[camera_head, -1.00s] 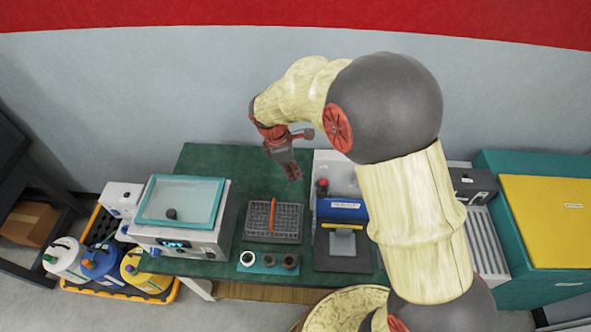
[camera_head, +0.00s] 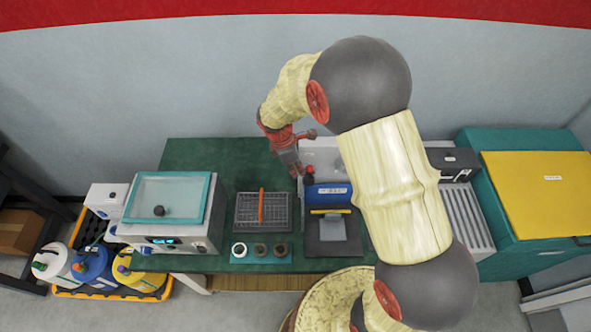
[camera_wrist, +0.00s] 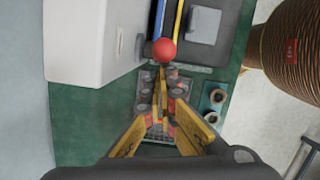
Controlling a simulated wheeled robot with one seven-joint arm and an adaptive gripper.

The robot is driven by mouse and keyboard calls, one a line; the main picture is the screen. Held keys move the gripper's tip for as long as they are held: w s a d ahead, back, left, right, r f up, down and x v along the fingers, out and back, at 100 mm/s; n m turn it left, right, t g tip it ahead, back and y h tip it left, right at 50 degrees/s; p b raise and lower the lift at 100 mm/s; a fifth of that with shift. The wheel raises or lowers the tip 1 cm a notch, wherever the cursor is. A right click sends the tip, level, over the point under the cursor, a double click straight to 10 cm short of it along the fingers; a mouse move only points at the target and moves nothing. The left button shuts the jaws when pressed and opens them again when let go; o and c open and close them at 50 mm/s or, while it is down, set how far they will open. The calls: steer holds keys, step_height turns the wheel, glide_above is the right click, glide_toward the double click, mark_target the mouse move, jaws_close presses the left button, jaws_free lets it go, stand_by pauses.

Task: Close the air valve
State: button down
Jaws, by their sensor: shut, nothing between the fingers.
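The air valve appears to be the red ball knob (camera_head: 309,171) at the left side of the white and blue sealing machine. In the wrist view the red knob (camera_wrist: 164,51) shows large, just beyond the fingertips. My gripper (camera_head: 297,172) is close to the left of the knob, pointing down, with its fingers shut and empty. In the wrist view my gripper (camera_wrist: 162,112) shows its yellow fingers drawn together below the knob. I cannot tell whether they touch the knob. The valve's lever or stem is mostly hidden under the ball.
The sealing machine's white housing (camera_wrist: 88,42) stands beside the knob. A wire rack (camera_head: 279,220) with an orange handle is in front left. A teal-lidded bath (camera_head: 168,198) stands left; a yellow-topped teal case (camera_head: 540,193) stands right. Green table (camera_head: 222,156) is bare behind the rack.

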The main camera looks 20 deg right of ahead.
mark_target(309, 167)
steer(key=shift+s+d+r+y+p, duration=0.15)
steer(key=shift+d+r+y+p, duration=0.15)
steer(key=shift+d+y+p, duration=0.4)
steer(key=shift+s+d+r+t+y+b, duration=0.1)
steer(key=shift+d+t+y+b, duration=0.2)
steer(key=shift+y, duration=0.25)
steer(key=shift+s+d+t+y+b, duration=0.1)
steer(key=shift+d+t+y+b, duration=0.1)
steer(key=shift+d+y+b, duration=0.25)
steer(key=shift+s+d+t+y+b, duration=0.15)
steer(key=shift+d+t+y+b, duration=0.15)
steer(key=shift+y+b, duration=0.6)
steer(key=d+y+b, duration=0.1)
steer(key=b, duration=0.4)
steer(key=s+d+y+b, duration=0.1)
steer(key=b, duration=0.4)
steer(key=d+f+t+y+b, duration=0.1)
steer(key=b, duration=0.3)
steer(key=shift+s+d+y+b, duration=0.15)
steer(key=shift+d+y+b, duration=0.15)
steer(key=shift+d+b, duration=0.1)
steer(key=d+b, duration=0.1)
steer(key=b, duration=0.1)
steer(key=d+f+b, duration=0.1)
steer(key=b, duration=0.2)
steer(key=shift+s+f, duration=0.15)
steer(key=shift+s, duration=0.2)
steer(key=shift+d, duration=0.1)
